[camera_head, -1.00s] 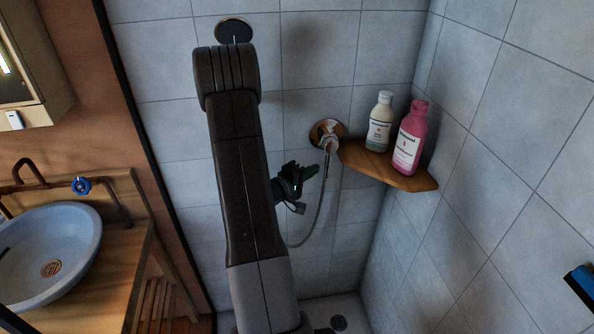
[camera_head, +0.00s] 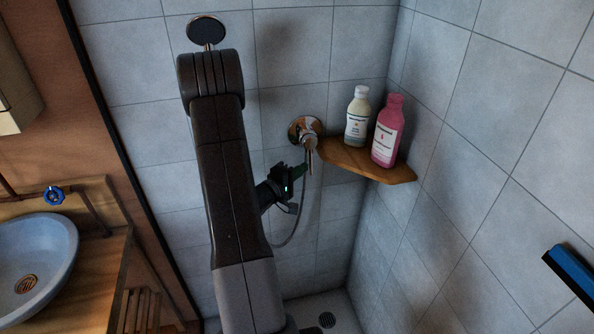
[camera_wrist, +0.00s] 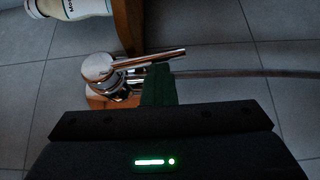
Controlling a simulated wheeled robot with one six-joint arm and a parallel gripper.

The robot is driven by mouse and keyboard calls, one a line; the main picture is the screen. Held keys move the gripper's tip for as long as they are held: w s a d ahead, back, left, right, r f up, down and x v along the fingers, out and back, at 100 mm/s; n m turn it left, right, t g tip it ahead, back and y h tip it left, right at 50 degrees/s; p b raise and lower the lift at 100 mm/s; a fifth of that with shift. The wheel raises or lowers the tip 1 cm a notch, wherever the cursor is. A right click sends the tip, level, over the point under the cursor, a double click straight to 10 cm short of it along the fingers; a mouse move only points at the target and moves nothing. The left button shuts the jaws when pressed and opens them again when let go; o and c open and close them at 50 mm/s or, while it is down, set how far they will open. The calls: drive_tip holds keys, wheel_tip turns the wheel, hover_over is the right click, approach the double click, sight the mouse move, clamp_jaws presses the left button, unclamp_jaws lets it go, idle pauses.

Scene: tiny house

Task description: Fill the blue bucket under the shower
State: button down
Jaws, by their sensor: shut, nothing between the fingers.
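The chrome shower valve (camera_head: 304,131) is on the tiled back wall, left of the corner shelf. In the wrist view the valve body (camera_wrist: 98,68) and its lever (camera_wrist: 150,59) are close to my fingertips. My gripper (camera_head: 303,170) is shut and empty, just below the valve in the head view. In the wrist view my gripper (camera_wrist: 158,82) shows its dark green fingers beside the lever; I cannot tell whether they touch it. The round shower head (camera_head: 206,31) is high on the wall, above my arm. No water shows. The blue bucket is not in view.
A wooden corner shelf (camera_head: 394,175) holds a white bottle (camera_head: 357,121) and a pink bottle (camera_head: 387,136) close to the valve. A hose hangs below the valve. A blue squeegee (camera_head: 571,268) is on the right wall; a sink (camera_head: 38,254) is left.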

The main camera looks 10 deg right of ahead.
drive_tip(key=shift+d, duration=0.1)
drive_tip(key=b+v, duration=0.2)
drive_tip(key=v, duration=1.2)
drive_tip(key=shift+w+d+r, duration=0.1)
idle(0.6)
drive_tip(key=p+x, duration=0.1)
drive_tip(key=x, duration=1.2)
drive_tip(key=shift+p, duration=0.4)
